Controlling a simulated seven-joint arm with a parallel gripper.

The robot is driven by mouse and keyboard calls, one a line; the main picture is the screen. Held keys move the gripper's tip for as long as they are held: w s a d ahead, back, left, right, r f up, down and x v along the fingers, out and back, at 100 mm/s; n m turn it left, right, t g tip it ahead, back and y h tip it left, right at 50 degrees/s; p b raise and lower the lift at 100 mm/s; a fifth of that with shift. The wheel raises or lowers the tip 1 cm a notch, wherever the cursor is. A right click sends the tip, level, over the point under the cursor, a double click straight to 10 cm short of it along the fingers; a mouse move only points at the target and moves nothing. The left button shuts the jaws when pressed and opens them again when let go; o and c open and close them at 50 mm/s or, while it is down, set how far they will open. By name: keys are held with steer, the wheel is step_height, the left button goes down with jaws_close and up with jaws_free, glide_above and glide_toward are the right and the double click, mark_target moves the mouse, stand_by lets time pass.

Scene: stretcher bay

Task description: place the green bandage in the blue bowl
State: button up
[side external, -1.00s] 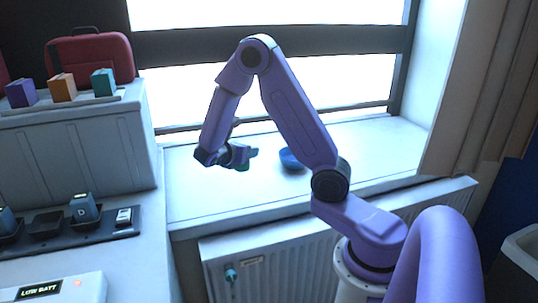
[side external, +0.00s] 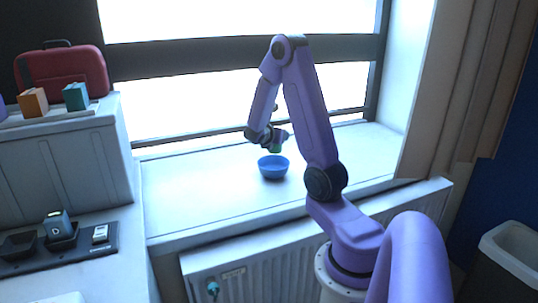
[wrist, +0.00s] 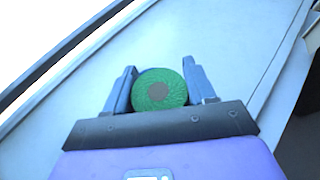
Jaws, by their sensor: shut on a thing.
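The green bandage is a round roll with a grey-brown centre; in the wrist view the bandage (wrist: 172,88) sits between the two fingers of my gripper (wrist: 160,84). My gripper is shut on it. In the side view my gripper (side external: 276,143) is above the blue bowl (side external: 273,172), and a bit of green shows just over the bowl's rim. The blue bowl stands upright on the white window sill (side external: 195,196). The inside of the bowl is hard to see.
A radiator (side external: 250,275) is below the sill. At left a grey cabinet (side external: 65,165) carries a red case (side external: 62,72) and small coloured boxes. A black charger strip (side external: 90,248) lies lower left. The sill left of the bowl is clear.

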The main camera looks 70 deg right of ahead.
steer(key=shift+w+d+f, duration=1)
steer(key=shift+d+f, duration=0.25)
steer(key=shift+f, duration=0.6)
steer(key=shift+w+d+f, duration=1)
steer(key=shift+d+f, duration=0.2)
steer(key=shift+f, duration=0.65)
steer(key=shift+w+d+f, duration=1)
steer(key=shift+d+f, duration=0.25)
steer(key=shift+f, duration=0.6)
steer(key=shift+f, duration=0.55)
steer(key=o, duration=1)
steer(key=shift+o, duration=0.2)
